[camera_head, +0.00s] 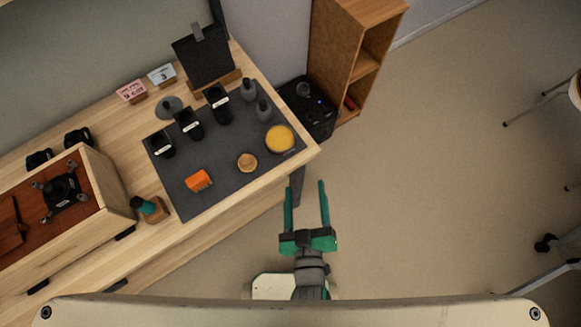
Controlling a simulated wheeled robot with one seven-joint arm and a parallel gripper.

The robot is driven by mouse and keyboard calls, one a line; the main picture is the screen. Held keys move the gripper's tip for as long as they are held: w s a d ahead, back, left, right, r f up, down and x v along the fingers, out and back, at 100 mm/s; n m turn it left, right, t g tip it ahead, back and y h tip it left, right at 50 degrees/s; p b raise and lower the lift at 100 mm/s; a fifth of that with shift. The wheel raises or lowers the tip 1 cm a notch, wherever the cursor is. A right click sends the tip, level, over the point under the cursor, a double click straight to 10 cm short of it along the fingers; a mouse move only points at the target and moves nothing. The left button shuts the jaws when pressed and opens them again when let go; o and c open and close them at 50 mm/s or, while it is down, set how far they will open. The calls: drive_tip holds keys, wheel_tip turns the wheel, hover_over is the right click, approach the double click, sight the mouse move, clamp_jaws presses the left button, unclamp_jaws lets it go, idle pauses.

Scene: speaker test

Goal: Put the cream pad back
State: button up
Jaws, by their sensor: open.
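My gripper (306,188) is open and empty. Its two green fingers point away from me, over the floor just off the front right corner of the wooden bench (297,157). No thing is plainly a cream pad. The closest in colour is a small round tan piece (247,162) on the dark mat (217,178), up and left of my fingers and apart from them. A larger round yellow piece (280,138) lies on the mat near its right edge.
On the mat are an orange block (199,180), several black labelled holders and grey bottles (249,90). A wooden box (70,230) and a green-topped item (145,207) stand left. A wooden shelf (345,60) stands behind.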

drive_tip(key=s+a+m, duration=0.3)
drive_tip(key=s+m, duration=0.1)
drive_tip(key=s, duration=0.5)
drive_tip(key=shift+s+a+m+g+h, duration=0.3)
drive_tip(key=shift+s+m+h, duration=0.05)
drive_tip(key=shift+m+h, duration=0.05)
drive_tip(key=shift+s, duration=0.1)
idle(0.6)
drive_tip(key=shift+d, duration=0.1)
